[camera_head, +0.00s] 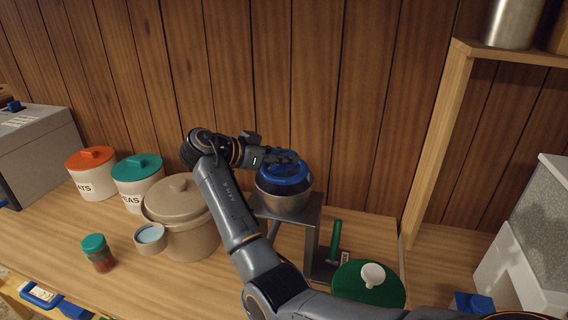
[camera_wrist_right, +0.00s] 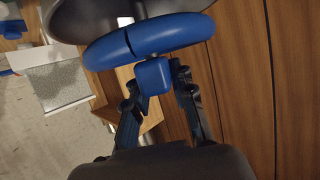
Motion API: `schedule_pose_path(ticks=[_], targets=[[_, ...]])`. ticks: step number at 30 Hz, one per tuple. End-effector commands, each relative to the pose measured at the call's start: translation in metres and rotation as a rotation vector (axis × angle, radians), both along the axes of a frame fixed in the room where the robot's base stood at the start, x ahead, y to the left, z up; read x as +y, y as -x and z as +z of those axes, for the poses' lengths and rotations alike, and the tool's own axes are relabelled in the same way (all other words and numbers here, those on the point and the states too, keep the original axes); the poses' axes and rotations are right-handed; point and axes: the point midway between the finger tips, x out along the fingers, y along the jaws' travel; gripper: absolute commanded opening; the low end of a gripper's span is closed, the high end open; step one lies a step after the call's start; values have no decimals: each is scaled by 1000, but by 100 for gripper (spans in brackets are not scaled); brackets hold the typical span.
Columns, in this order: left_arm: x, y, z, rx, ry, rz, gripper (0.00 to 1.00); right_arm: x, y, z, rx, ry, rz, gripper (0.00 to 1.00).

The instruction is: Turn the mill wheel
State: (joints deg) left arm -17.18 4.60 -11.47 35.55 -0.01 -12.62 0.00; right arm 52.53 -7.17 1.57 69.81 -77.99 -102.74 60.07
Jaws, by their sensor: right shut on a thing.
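The mill wheel (camera_head: 288,178) is a blue ring with a darker mark on its rim, on top of a metal bowl-shaped mill (camera_head: 284,201) on a grey stand (camera_head: 312,219). In the right wrist view the blue wheel (camera_wrist_right: 150,38) crosses the top, with a square blue knob (camera_wrist_right: 153,76) on its near side. My right gripper (camera_head: 290,158) reaches the wheel from the left. Its fingers (camera_wrist_right: 157,85) are on both sides of the knob, shut on it. My left gripper is in neither view.
Lidded canisters, orange (camera_head: 92,172) and teal (camera_head: 138,182), and a beige crock (camera_head: 180,215) stand left of the mill. A small teal-lidded jar (camera_head: 97,252) is at the front left. A green disc (camera_head: 368,286) with a white knob lies at the front right. A wooden shelf post (camera_head: 436,145) stands at right.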

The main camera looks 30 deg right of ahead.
Motion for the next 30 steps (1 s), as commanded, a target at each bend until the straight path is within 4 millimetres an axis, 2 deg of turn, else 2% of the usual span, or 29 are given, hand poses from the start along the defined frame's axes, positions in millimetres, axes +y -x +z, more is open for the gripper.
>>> schedule_pose_path(ticks=[4, 18, 19, 22, 30], targets=[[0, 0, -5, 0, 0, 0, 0, 0, 0, -3, 3, -4, -31, 0], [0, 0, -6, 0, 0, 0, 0, 0, 0, -2, 3, -5, -44, 0], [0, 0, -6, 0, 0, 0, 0, 0, 0, -2, 3, -5, -44, 28], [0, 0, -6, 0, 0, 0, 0, 0, 0, -2, 3, -4, -44, 47], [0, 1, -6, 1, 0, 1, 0, 0, 0, -1, 0, -2, -43, 47]])
